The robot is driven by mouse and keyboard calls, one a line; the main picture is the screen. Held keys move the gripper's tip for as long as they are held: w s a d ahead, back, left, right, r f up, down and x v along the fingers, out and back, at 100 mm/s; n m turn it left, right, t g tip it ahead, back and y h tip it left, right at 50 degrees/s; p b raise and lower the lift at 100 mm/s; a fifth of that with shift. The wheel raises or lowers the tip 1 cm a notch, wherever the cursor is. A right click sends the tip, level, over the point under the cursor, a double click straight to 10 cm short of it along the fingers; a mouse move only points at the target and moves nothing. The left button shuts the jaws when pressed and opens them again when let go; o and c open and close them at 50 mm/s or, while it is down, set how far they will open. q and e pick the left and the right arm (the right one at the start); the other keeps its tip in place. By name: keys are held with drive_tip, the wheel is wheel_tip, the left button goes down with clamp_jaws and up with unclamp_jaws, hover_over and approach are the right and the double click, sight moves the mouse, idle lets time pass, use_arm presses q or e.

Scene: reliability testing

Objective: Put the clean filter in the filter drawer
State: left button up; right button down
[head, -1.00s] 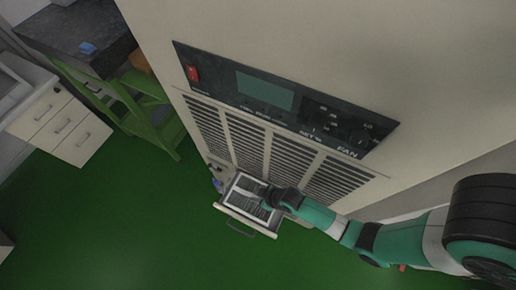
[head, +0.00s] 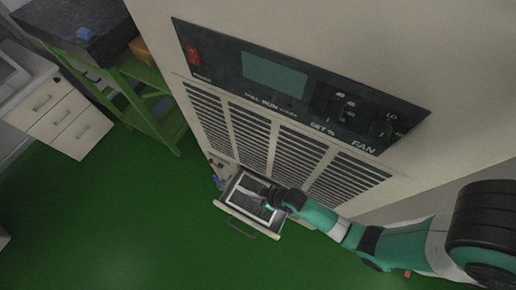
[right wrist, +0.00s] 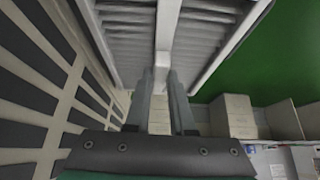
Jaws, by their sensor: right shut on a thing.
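The filter (head: 256,211), a white frame with grey pleats, shows in the head view over or within the open filter drawer (head: 237,215) low on the cabinet. I cannot tell whether it rests on the drawer floor. My right gripper (head: 272,201) is at the filter's right side. In the right wrist view the filter (right wrist: 123,45) fills the top, and my right gripper (right wrist: 162,76) is shut on its white middle bar. My left gripper is not in view.
The cabinet's vented front (head: 285,150) stands right behind the drawer, with a control panel (head: 275,78) above. A green-framed bench (head: 150,122) and a white drawer unit (head: 62,118) stand at the left. The green floor (head: 130,225) in front is clear.

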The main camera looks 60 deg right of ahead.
drive_tip(key=shift+f+b, duration=2.1)
drive_tip(key=shift+f, duration=0.75)
drive_tip(key=c, duration=0.7)
unclamp_jaws()
drive_tip(key=p+v, duration=0.5)
drive_tip(key=v, duration=0.5)
drive_tip(key=shift+s+r, duration=0.1)
drive_tip(key=shift+r, duration=0.25)
drive_tip(key=shift+s+r, duration=0.3)
drive_tip(key=shift+r, duration=0.05)
